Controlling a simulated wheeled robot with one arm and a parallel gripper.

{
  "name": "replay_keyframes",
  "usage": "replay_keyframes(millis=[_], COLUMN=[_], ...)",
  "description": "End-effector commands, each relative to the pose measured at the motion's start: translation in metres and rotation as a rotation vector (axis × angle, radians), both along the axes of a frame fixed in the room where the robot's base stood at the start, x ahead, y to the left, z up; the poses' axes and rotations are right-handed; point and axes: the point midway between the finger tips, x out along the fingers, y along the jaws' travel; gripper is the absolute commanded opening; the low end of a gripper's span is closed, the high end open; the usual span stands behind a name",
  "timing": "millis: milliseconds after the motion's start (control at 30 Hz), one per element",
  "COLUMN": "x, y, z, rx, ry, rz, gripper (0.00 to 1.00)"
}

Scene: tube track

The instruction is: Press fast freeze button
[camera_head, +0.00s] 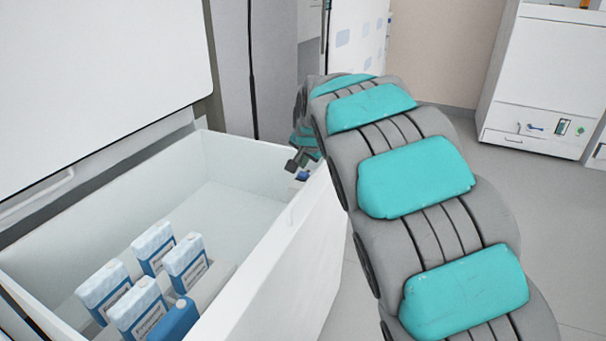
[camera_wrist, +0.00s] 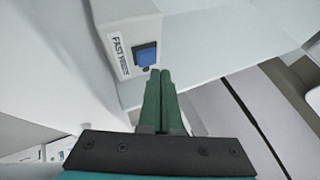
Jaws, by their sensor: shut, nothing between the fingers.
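The fast freeze button (camera_wrist: 145,56) is a blue square set in a dark frame, beside a label with "FAST" legible, in the wrist view. It sits on a white housing at the rim of the open chest freezer (camera_head: 325,215). In the head view the button (camera_head: 302,175) shows as a small blue spot by the freezer's right rim. My gripper (camera_wrist: 160,72) is shut and empty, with green fingers side by side. Its tips appear just below the button in the wrist view; I cannot tell whether they touch it. In the head view my arm partly hides the gripper (camera_head: 293,164).
The freezer lid (camera_head: 100,70) stands open at the left. Several blue-and-white containers (camera_head: 154,247) stand inside the freezer near its front. A white cabinet (camera_head: 545,80) stands at the back right. The grey floor (camera_head: 560,240) to the right is clear.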

Motion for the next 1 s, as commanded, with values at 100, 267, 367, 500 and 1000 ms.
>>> replay_keyframes(millis=[100,267,367,500,1000], x=[-0.0001,0.0000,-0.0001,0.0000,-0.0002], y=[0.0001,0.0000,0.0000,0.0000,0.0002], z=[0.0000,0.0000,-0.0001,-0.0002,-0.0083], rx=[0.000,0.000,0.000,0.000,0.000], ry=[0.000,0.000,0.000,0.000,0.000], rz=[0.000,0.000,0.000,0.000,0.000], gripper=[0.00,0.00,0.00,0.00,0.00])
